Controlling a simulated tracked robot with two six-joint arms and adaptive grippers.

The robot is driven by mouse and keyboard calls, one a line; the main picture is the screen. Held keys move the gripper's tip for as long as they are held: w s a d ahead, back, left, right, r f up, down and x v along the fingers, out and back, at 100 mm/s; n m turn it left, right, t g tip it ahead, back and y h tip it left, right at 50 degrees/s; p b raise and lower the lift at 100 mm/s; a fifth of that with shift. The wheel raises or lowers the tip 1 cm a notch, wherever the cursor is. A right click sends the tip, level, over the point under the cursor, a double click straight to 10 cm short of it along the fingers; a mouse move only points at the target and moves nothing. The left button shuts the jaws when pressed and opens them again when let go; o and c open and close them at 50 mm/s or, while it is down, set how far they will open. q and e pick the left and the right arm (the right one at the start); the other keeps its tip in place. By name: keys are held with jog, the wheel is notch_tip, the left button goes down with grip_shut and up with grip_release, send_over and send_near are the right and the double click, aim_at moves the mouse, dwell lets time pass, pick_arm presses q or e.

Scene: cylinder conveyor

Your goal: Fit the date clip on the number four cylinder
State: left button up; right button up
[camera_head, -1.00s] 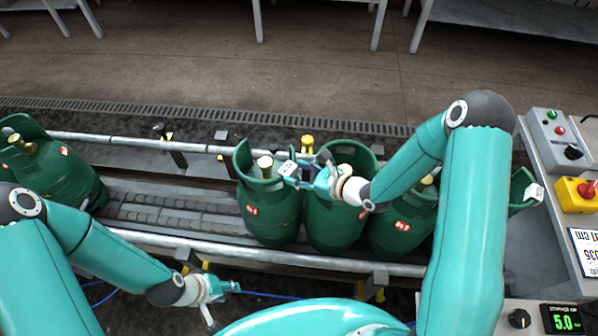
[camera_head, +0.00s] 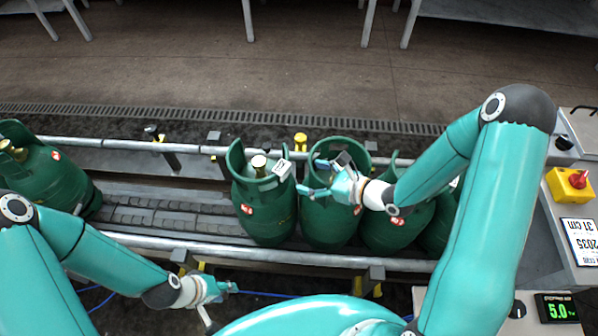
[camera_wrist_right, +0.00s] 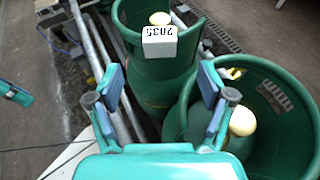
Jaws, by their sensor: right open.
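The date clip (camera_head: 281,170) is a small white block on the right side of the collar of the leftmost green cylinder (camera_head: 265,208) in the middle group. In the right wrist view the clip (camera_wrist_right: 160,41) shows 2035 upside down, on the rim of that cylinder (camera_wrist_right: 158,82). My right gripper (camera_head: 319,174) is open, apart from the clip and to its right, over the neighbouring cylinder (camera_head: 328,222). Its two fingers (camera_wrist_right: 160,80) are spread with nothing between them. My left gripper (camera_head: 229,287) is low in front of the conveyor; its jaw state is unclear. No cylinder number is legible.
More green cylinders (camera_head: 396,232) stand close on the right, partly behind my right arm. Another cylinder (camera_head: 45,180) stands far left, with bare conveyor (camera_head: 160,215) between. Rails (camera_head: 250,249) run along the belt. A panel with a red button (camera_head: 578,179) is at the right.

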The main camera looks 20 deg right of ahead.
jog(key=v, duration=0.5)
jog(key=shift+s+d, duration=0.1)
dwell(0.3)
jog(key=s+a+f+n+g, duration=0.1)
jog(key=a+f+n+g, duration=0.3)
jog(key=a, duration=0.6)
jog(key=s+d+f+n+g+h, duration=0.1)
jog(key=s+f+n+g+h, duration=0.1)
jog(key=s+f+n, duration=0.4)
jog(key=s+d+f+n+g+h, duration=0.1)
jog(key=s+f+n, duration=0.5)
jog(key=n, duration=1)
jog(key=shift+s+g+h, duration=0.35)
jog(key=shift+g+h, duration=0.45)
jog(key=shift+g, duration=0.5)
jog(key=shift+f, duration=0.15)
